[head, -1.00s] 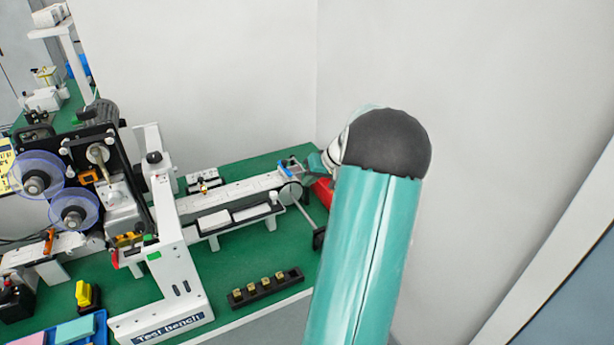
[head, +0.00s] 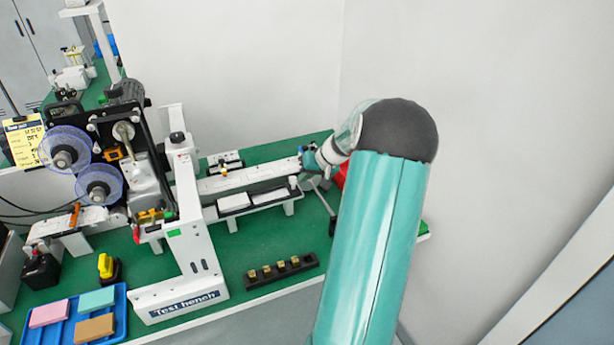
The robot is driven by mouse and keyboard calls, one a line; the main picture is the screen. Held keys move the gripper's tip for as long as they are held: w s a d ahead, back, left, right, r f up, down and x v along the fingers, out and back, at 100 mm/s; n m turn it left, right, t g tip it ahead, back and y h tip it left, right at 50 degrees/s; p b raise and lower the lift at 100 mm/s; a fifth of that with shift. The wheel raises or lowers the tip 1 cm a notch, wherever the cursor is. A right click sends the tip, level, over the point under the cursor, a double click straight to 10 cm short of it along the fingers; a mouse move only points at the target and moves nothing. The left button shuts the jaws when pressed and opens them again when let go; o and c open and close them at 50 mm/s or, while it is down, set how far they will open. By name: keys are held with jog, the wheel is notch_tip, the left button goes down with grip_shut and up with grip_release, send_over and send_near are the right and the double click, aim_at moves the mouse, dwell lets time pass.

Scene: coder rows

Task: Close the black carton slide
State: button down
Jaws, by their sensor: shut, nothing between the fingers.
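The white rail (head: 240,181) runs from the Test bench machine (head: 180,240) toward the right end of the green table. Two white blocks with dark edges, the nearer-left block (head: 233,203) and the right block (head: 268,196), lie along its front side. I cannot make out for sure which part is the black carton slide. My gripper (head: 306,160) is small in view, shut and empty, at the right end of the rail. Whether it touches the rail is unclear. My teal arm hides the table's right end and part of a red object (head: 340,176).
A black holder with several brass pieces (head: 281,269) lies on the table front. A blue tray (head: 122,318) with coloured blocks and a yellow-topped switch (head: 106,266) are at front left. A small white fixture (head: 225,162) stands behind the rail. White walls enclose the back and right.

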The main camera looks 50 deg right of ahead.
jog(key=w+a, duration=0.4)
jog(key=a, duration=0.2)
jog(key=w+a, duration=0.3)
jog(key=a, duration=0.4)
jog(key=w+a, duration=0.4)
jog(key=a, duration=0.2)
jog(key=shift+w+a, duration=0.3)
jog(key=shift+a, duration=0.05)
jog(key=shift+w+a, duration=0.1)
jog(key=shift+a, duration=0.05)
